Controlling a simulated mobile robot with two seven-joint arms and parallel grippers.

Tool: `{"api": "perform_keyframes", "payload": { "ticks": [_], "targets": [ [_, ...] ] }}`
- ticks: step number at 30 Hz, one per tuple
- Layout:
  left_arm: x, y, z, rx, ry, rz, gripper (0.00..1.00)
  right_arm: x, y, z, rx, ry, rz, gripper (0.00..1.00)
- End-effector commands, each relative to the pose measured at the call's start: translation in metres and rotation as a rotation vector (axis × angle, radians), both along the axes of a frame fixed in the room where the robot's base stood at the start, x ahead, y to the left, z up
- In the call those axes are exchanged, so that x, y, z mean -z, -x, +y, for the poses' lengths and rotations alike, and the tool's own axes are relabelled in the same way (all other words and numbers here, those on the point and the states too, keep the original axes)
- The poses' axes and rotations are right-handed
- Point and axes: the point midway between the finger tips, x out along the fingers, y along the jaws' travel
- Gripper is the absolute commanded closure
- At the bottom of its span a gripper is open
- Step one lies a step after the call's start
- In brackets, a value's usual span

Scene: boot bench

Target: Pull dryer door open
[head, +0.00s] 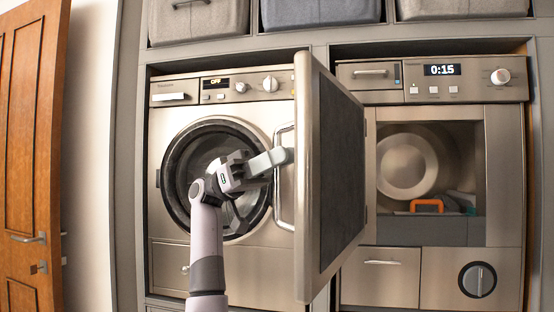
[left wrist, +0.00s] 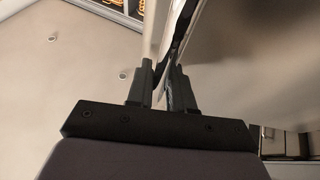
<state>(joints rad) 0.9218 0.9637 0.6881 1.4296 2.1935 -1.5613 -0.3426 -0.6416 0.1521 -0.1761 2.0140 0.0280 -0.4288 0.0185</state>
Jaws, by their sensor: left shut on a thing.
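The dryer (head: 505,180) is the right-hand machine, its display reading 0:15. Its door (head: 342,170) stands swung out toward me, about edge-on, with the dark inner panel facing right. The dryer opening shows a round steel drum (head: 402,165). The door's bar handle (head: 284,210) is on the face turned left. My left gripper (head: 270,162) is shut on this handle. In the left wrist view the fingers (left wrist: 161,88) close around the pale handle bar (left wrist: 156,35) beside the door. My right gripper is not in view.
A washer (head: 175,255) with a round window and a display reading OFF stands behind my left arm. An orange object (head: 427,205) lies low in the dryer opening. Grey baskets (head: 320,12) sit on the shelf above. A wooden door (head: 30,150) is far left.

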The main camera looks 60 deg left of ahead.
Motion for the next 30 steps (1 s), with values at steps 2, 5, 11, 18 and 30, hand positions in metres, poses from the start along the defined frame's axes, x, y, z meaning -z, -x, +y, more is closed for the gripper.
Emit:
{"api": "perform_keyframes", "payload": {
  "ticks": [2,5,11,18,30],
  "targets": [
    [0.0017,-0.0005,-0.0005,0.003,-0.005,0.003,1.0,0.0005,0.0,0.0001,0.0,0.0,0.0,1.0],
    [0.0017,-0.0008,-0.0003,0.002,-0.005,0.003,1.0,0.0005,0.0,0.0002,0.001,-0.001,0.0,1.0],
    [0.0017,-0.0009,-0.0002,0.002,-0.005,0.003,1.0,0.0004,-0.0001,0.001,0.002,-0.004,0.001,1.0],
    [0.0017,-0.0009,-0.0002,0.002,-0.005,0.003,1.0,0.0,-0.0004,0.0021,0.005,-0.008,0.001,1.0],
    [0.001,-0.0004,0.001,0.0,-0.002,0.001,0.58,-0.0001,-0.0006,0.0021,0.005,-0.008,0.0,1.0]
  ]
}}
